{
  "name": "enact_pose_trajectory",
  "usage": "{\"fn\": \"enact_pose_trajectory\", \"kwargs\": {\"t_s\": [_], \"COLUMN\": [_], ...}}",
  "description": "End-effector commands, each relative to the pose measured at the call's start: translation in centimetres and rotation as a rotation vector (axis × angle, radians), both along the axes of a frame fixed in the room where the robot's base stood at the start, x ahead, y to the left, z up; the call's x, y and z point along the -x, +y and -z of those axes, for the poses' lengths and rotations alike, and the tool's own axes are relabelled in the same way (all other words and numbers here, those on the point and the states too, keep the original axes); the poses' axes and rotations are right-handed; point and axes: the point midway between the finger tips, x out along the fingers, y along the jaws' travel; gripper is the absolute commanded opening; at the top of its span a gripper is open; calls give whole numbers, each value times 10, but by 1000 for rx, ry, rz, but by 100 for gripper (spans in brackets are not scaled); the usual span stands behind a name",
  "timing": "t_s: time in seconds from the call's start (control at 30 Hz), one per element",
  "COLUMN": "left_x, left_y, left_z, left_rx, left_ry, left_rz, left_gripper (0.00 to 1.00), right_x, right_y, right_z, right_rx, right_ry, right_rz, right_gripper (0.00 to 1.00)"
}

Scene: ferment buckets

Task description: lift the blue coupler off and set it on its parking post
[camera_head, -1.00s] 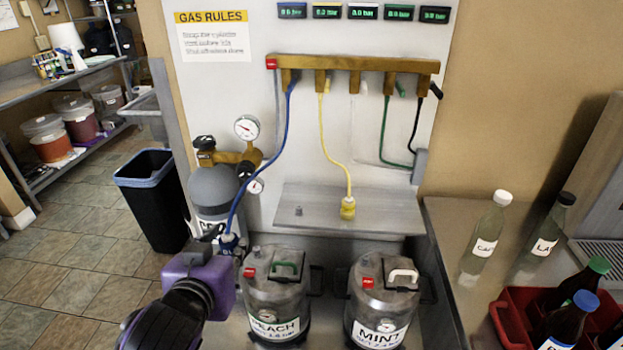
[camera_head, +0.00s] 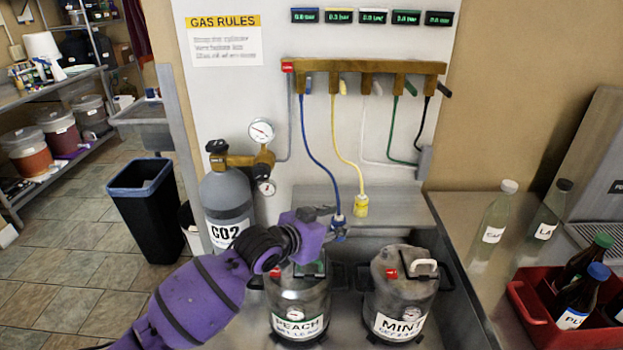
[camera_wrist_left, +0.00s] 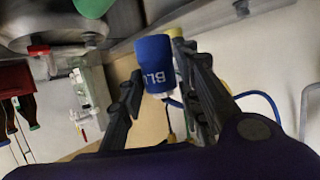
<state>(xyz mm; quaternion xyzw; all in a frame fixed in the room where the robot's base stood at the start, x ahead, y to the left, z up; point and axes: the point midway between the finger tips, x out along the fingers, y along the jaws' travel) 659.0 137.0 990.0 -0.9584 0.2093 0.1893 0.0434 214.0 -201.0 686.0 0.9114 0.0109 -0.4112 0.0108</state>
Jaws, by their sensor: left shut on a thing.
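My left gripper (camera_head: 328,226) is shut on the blue coupler (camera_head: 338,222), in front of the grey shelf (camera_head: 410,203). The blue hose (camera_head: 317,160) runs up from the coupler to the brass manifold. In the left wrist view the coupler (camera_wrist_left: 155,62), with "BL" lettering, sits between the fingers of the gripper (camera_wrist_left: 160,75). I cannot make out the blue coupler's parking post; the gripper or coupler may cover it. I cannot tell whether the coupler touches the shelf. My right gripper is not in view.
The yellow coupler (camera_head: 361,206) stands on the shelf just right of the blue one. The PEACH keg (camera_head: 298,300) and MINT keg (camera_head: 402,290) stand below. The CO2 cylinder (camera_head: 227,205) is to the left. A red crate (camera_head: 530,310) with bottles is at right.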

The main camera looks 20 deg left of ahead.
Motion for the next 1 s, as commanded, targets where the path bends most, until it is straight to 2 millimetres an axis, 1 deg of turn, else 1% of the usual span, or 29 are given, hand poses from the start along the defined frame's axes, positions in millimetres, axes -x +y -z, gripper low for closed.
{"fn": "enact_pose_trajectory", "kwargs": {"t_s": [0.03,0.1,0.2,0.3,0.43,0.57,0.77,1.0], "left_x": [-28,-55,-84,-103,-115,-118,-117,-116], "left_y": [17,36,61,82,96,100,100,99], "left_z": [-5,-12,-24,-35,-43,-43,-30,-7], "left_rx": [-11,-10,-7,-6,-3,-1,-1,0], "left_ry": [-7,-9,-6,-5,-3,-1,3,5], "left_rz": [8,12,-1,-20,-34,-38,-38,-38], "left_gripper": [0,0,0,0,0,0,0,0], "right_x": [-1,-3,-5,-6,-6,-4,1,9], "right_y": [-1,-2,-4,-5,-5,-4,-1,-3], "right_z": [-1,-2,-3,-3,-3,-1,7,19], "right_rx": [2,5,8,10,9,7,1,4], "right_ry": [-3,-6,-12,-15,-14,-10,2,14], "right_rz": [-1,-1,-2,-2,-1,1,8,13], "right_gripper": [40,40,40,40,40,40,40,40]}}
